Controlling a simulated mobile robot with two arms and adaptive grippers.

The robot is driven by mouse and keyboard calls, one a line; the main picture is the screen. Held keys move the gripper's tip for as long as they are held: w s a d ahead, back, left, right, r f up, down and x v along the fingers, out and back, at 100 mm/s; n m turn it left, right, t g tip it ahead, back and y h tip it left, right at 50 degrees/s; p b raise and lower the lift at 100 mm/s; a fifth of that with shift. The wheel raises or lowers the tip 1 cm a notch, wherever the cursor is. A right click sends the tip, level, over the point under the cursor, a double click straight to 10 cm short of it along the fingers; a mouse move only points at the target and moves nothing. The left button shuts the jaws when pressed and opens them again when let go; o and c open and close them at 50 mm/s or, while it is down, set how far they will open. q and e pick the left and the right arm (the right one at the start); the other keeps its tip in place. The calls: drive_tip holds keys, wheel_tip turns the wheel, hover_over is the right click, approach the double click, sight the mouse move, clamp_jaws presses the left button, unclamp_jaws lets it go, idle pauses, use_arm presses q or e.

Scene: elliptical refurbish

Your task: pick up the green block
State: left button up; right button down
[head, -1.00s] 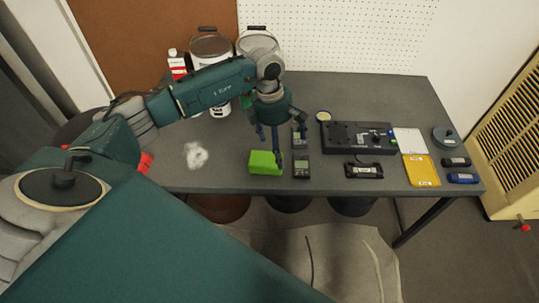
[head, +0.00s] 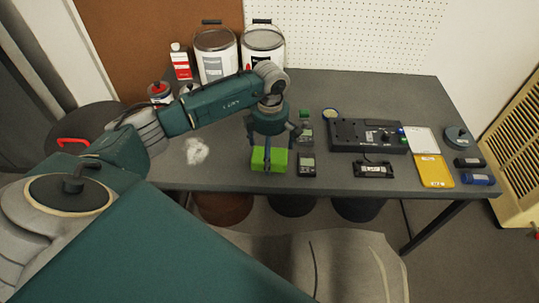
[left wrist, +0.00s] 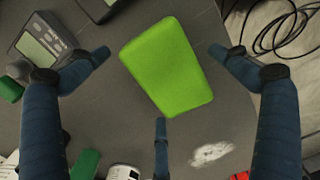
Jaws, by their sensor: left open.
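The bright green block (head: 260,159) lies near the front edge of the dark table. In the left wrist view the block (left wrist: 167,66) lies flat and tilted, with clear gaps to the side fingers. My left gripper (head: 270,158) hangs directly over it, one finger passing in front of the block. The left wrist view shows my left gripper (left wrist: 160,70) with fingers spread on both sides of the block and a middle finger just short of its lower edge. It is open and holds nothing. My right gripper is not in view.
Two small meters, one being the near meter (head: 306,165), stand close to the right of the block. A black device (head: 352,137) and a yellow case (head: 434,170) lie further right. A white patch (head: 197,151) is to the left. Paint cans (head: 216,58) stand behind.

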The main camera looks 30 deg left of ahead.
use_arm(q)
drive_tip(key=shift+f, duration=0.6)
drive_tip(key=shift+r, duration=0.1)
drive_tip(key=c, duration=1.1)
drive_tip(key=shift+c, duration=0.8)
drive_tip(key=shift+r, duration=0.15)
